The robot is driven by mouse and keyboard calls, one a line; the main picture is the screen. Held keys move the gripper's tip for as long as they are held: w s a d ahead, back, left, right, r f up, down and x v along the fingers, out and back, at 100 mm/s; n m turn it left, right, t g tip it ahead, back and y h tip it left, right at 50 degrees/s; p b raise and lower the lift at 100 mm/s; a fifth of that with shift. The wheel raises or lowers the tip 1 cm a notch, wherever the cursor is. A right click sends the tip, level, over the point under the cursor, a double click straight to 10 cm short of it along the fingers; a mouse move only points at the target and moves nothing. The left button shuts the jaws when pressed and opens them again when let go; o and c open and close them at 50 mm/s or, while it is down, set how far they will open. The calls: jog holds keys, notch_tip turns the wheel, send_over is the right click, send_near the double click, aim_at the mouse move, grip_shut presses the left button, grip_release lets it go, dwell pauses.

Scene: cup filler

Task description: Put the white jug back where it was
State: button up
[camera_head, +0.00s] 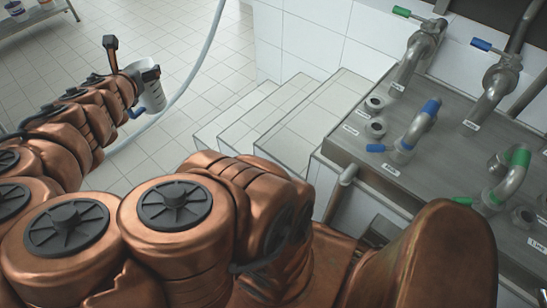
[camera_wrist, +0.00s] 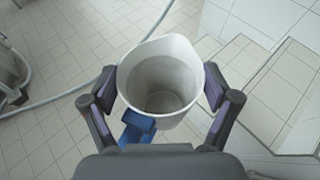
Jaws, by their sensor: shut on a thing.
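The white jug (camera_wrist: 160,52) is between the fingers of my gripper (camera_wrist: 160,90) in the wrist view, seen from above into its open mouth. The fingers press on both sides of its wall. A blue handle (camera_wrist: 137,127) shows at its lower side. No liquid is clearly visible inside. In the head view the white jug (camera_head: 150,95) is at the end of my arm at upper left, above the tiled floor, and part of it is hidden by my gripper (camera_head: 143,75).
White tiled steps (camera_head: 285,115) stand at the centre. A metal counter (camera_head: 440,130) with pipes and blue and green valves is at right. A pale hose (camera_head: 190,80) crosses the floor. A shelf with small buckets (camera_head: 15,10) is at far upper left. Open floor lies around the jug.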

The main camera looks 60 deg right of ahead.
jog(key=s+d+f+m+g+h+b, duration=0.1)
jog(key=s+d+f+m+g+b, duration=0.3)
jog(key=s+d+f+b, duration=0.35)
jog(key=s+d+f+m+g+h+b, duration=0.2)
jog(key=s+d+f+m+g+b, duration=0.2)
jog(key=s+f+b, duration=0.55)
jog(key=s+d+f+m+g+y+b, duration=0.1)
jog(key=s+d+f+m+g+b, duration=0.2)
jog(key=s+f+b, duration=0.5)
jog(key=s+f+m+g+y+b, duration=0.1)
jog(key=s+f+m+g+b, duration=0.3)
jog(key=s, duration=0.6)
jog(key=w+d+f+b, duration=0.1)
jog(key=d+f+b, duration=0.2)
jog(key=d, duration=0.5)
jog(key=w+d+f+b, duration=0.2)
jog(key=d+f+b, duration=0.1)
jog(key=d, duration=0.5)
jog(key=shift+n+g, duration=0.3)
jog(key=shift+n, duration=0.1)
jog(key=o, duration=1.5)
jog(key=shift+f, duration=0.1)
